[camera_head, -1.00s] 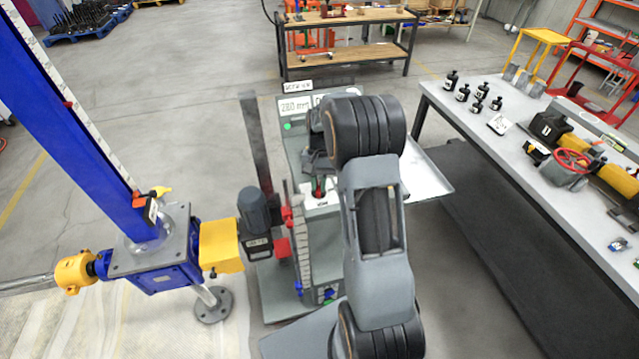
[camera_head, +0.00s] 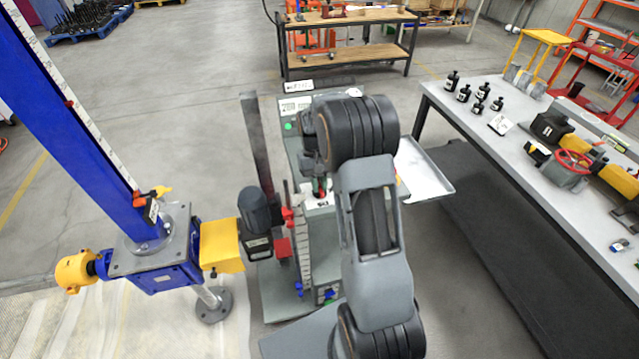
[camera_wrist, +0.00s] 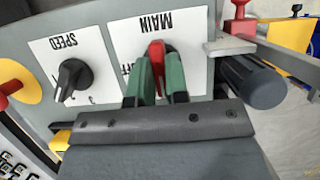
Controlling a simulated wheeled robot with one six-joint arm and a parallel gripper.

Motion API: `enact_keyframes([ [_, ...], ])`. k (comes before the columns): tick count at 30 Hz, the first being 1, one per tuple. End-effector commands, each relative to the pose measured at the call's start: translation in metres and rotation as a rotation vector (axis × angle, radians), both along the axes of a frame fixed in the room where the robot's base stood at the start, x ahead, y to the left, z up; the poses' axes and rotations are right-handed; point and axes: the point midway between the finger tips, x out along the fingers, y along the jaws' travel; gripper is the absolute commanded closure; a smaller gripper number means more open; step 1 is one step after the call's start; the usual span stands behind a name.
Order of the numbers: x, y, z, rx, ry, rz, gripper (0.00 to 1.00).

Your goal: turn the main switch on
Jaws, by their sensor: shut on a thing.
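The main switch is a red handle (camera_wrist: 157,52) on a white plate marked MAIN (camera_wrist: 188,32), which appears upside down in the wrist view. My gripper (camera_wrist: 158,72) has green fingers closed on either side of the red handle. The handle points roughly up and down in that view. Part of the word OFF shows left of the fingers; the other label is hidden. In the head view my gripper (camera_head: 321,187) is at the control cabinet's sloped front, mostly covered by my arm.
A black SPEED knob (camera_wrist: 72,78) sits beside the main switch, with a red button on yellow (camera_wrist: 10,85) beyond. A dark cylinder (camera_wrist: 252,82) is close on the right. A blue screw jack (camera_head: 155,262) stands left; a grey workbench (camera_head: 510,150) stands right.

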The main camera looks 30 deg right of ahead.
Motion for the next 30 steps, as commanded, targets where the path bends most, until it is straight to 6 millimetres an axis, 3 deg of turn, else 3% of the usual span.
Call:
enact_keyframes([
  [6,0.0,0.0,0.0,0.0,-0.002,0.003,1.0],
  [7,0.0,0.0,0.0,0.0,-0.002,0.004,0.82],
  [14,0.0,0.0,0.0,0.0,-0.001,0.002,0.6],
  [23,0.001,0.0,0.002,0.0,-0.001,0.0,0.6],
  [30,0.015,-0.003,0.032,-0.002,-0.006,0.001,0.6],
])
